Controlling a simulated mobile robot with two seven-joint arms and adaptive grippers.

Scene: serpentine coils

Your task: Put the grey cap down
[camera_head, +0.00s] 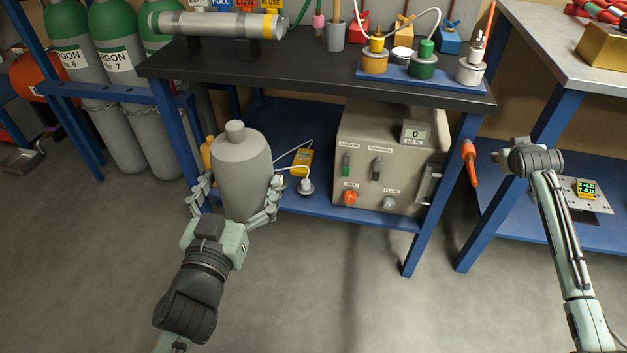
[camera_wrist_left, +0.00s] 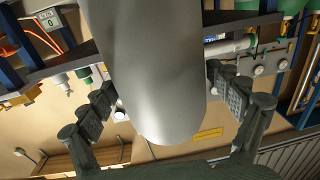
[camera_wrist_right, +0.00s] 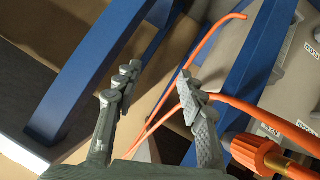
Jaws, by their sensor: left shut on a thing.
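The grey cap (camera_head: 241,175) is a large smooth cylinder with a domed top and a small knob. It is upright or nearly so, in front of the black workbench. My left gripper (camera_head: 236,198) is shut on it, a finger on each side of its lower part. In the left wrist view the cap (camera_wrist_left: 155,65) fills the middle between the fingers of the left gripper (camera_wrist_left: 165,95). My right gripper (camera_head: 498,157) is off to the right; in the right wrist view the right gripper (camera_wrist_right: 160,95) is open, with nothing held between its fingers.
The black bench top (camera_head: 310,72) carries a grey cylinder (camera_head: 220,25) and a blue tray (camera_head: 420,76) of fittings. Its blue lower shelf (camera_head: 325,208) holds a beige control box (camera_head: 385,150). Argon bottles (camera_head: 115,50) stand left. The floor (camera_head: 340,300) in front is clear.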

